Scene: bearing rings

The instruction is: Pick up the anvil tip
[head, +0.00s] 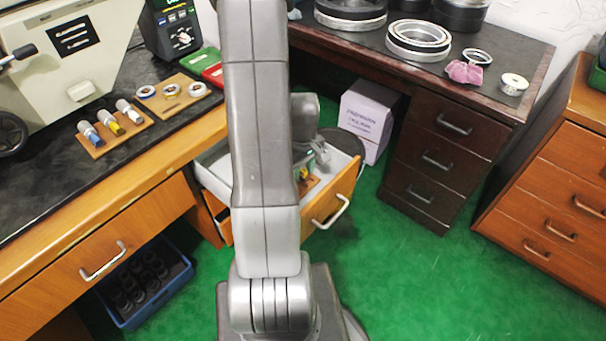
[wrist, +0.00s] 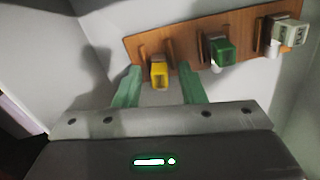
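A wooden rack (wrist: 190,40) in the wrist view holds three tips, one with a yellow end (wrist: 158,74), one with a green end (wrist: 222,50) and one with a pale grey end (wrist: 290,33). Marks on the pale one are too small to read, and I cannot tell which is the anvil tip. My gripper (wrist: 159,76) is open, its green fingers either side of the yellow-ended tip with gaps visible. In the head view the rack (head: 311,186) lies in an open drawer (head: 342,196), largely hidden by my arm.
The drawer's pale walls stand close around my gripper. On the left bench (head: 165,135) are a wooden block with several handled tools (head: 113,128) and a holder with rings (head: 172,95). A white box (head: 368,118) stands behind the drawer. Green floor is clear at the right.

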